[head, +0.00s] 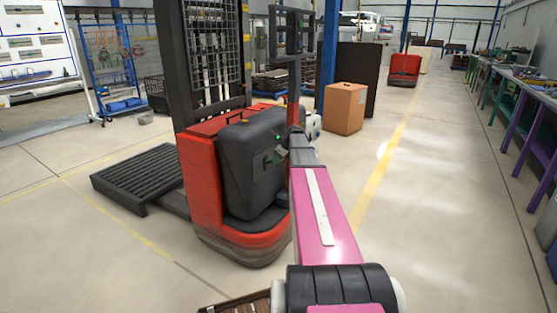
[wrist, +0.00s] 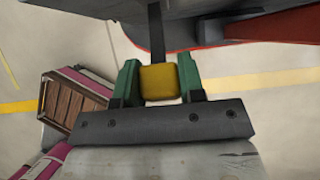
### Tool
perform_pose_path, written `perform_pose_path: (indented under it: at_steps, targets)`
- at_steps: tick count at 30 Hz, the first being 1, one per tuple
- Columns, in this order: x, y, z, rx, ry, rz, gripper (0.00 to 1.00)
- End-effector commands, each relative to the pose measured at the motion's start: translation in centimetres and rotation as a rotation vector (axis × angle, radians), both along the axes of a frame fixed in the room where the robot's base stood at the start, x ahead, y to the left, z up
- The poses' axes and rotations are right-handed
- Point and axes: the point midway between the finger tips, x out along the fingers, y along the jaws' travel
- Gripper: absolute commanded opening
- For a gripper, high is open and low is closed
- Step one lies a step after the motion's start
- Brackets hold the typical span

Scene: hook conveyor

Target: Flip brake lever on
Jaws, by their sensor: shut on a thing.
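The brake lever shows in the wrist view as a dark rod with a yellow end block (wrist: 158,83). My gripper (wrist: 158,82) has its two green fingers on either side of the yellow block and is shut on it. The red and black forklift (head: 235,170) stands in front of me in the head view, and its underside edge (wrist: 225,28) fills the top of the wrist view. My arm reaches to the forklift's right side in the head view. The gripper and the lever are hidden there behind my arm and the forklift.
Dark forks (head: 140,178) stick out to the forklift's left. A cardboard box (head: 344,108) stands behind it at the right, in front of a dark panel (head: 358,75). A long workbench (head: 515,90) lines the right wall. The floor between bench and forklift is clear.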

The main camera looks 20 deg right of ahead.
Motion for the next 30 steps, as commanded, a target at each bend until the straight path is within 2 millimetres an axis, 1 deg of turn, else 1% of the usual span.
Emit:
perform_pose_path:
  at_steps: [1, 2, 3, 4, 12, 16, 20, 27, 30]
  targets:
    - [0.3, 0.1, 0.2, 0.005, -0.008, -0.002, 0.00]
    - [0.3, 0.1, 0.2, 0.005, -0.008, -0.002, 0.46]
    - [0.3, 0.1, 0.2, 0.005, -0.008, -0.002, 0.59]
    - [0.2, 0.1, 0.2, 0.004, -0.007, -0.002, 0.62]
    - [0.1, 0.0, 0.1, 0.002, -0.004, -0.001, 0.62]
    - [-0.3, -0.3, 0.8, 0.002, -0.004, -0.001, 0.62]
    - [-1.2, -0.9, 2.4, 0.001, -0.004, -0.001, 0.62]
    - [-3.1, -2.4, 6.4, 0.001, -0.006, -0.002, 0.62]
    - [-3.7, -2.9, 7.6, 0.002, -0.005, -0.001, 0.62]
